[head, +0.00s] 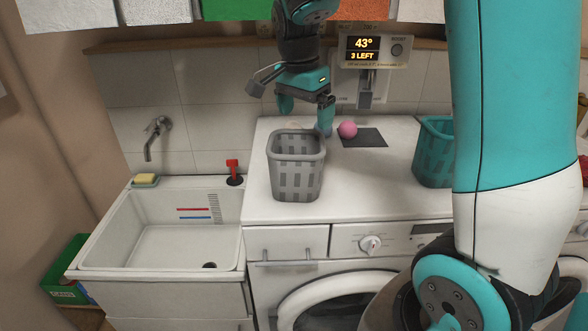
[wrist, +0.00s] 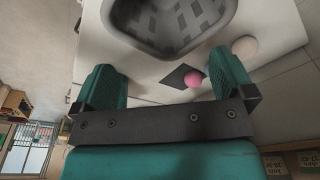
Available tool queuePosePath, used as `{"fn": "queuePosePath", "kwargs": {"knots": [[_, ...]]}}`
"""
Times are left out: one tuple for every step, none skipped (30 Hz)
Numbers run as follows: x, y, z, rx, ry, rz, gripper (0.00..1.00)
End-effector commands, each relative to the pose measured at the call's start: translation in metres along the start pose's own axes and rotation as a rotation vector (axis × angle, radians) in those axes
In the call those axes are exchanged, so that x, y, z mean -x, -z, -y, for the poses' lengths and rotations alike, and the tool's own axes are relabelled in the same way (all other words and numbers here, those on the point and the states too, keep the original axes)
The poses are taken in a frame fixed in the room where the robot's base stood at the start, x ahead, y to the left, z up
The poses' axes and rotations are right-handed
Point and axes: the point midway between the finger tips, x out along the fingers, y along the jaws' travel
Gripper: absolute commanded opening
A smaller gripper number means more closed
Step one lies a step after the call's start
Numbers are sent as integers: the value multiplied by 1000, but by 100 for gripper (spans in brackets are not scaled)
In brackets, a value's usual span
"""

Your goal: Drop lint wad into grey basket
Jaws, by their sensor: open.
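The grey basket (head: 297,180) stands upright on the white counter left of centre in the head view. Its rim and inner wall also show at the top of the wrist view (wrist: 226,22). My gripper (head: 306,114) is open just behind and above the basket, with nothing between its fingers in the wrist view (wrist: 163,80). A pale rounded lump (wrist: 245,47), perhaps the lint wad, lies on the counter beside the basket in the wrist view. It does not show in the head view. A pink ball (head: 347,129) lies at the left edge of a dark mat.
The dark mat (head: 366,138) lies right of the grey basket. A teal basket (head: 432,155) stands farther right, partly behind my arm. A white sink (head: 165,235) is left, with a yellow sponge (head: 145,179) and a red-handled thing (head: 233,170) on its rim. A display panel (head: 370,49) hangs behind.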

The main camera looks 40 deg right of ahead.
Motion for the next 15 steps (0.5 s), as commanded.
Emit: {"fn": "queuePosePath", "kwargs": {"knots": [[3, 0, 1, 0, 3, -2, 100], [6, 0, 1, 0, 4, -2, 100], [10, 0, 1, -1, 4, -3, 100], [15, 0, 1, -1, 6, -3, 100], [20, 0, 1, 0, 6, -2, 100], [28, 0, 1, -1, 8, -2, 100], [35, 0, 1, 0, 8, -2, 100], [43, 0, 2, 0, 8, -3, 100], [53, -1, 2, 0, 9, -2, 100], [61, -1, 1, 0, 9, -1, 100], [71, 0, 1, 0, 8, -3, 100], [82, -1, 2, 1, 8, -2, 100], [90, -1, 1, 0, 8, 0, 100], [100, 0, 1, 1, 6, -1, 100], [111, 0, 1, 1, 5, -1, 100]]}}
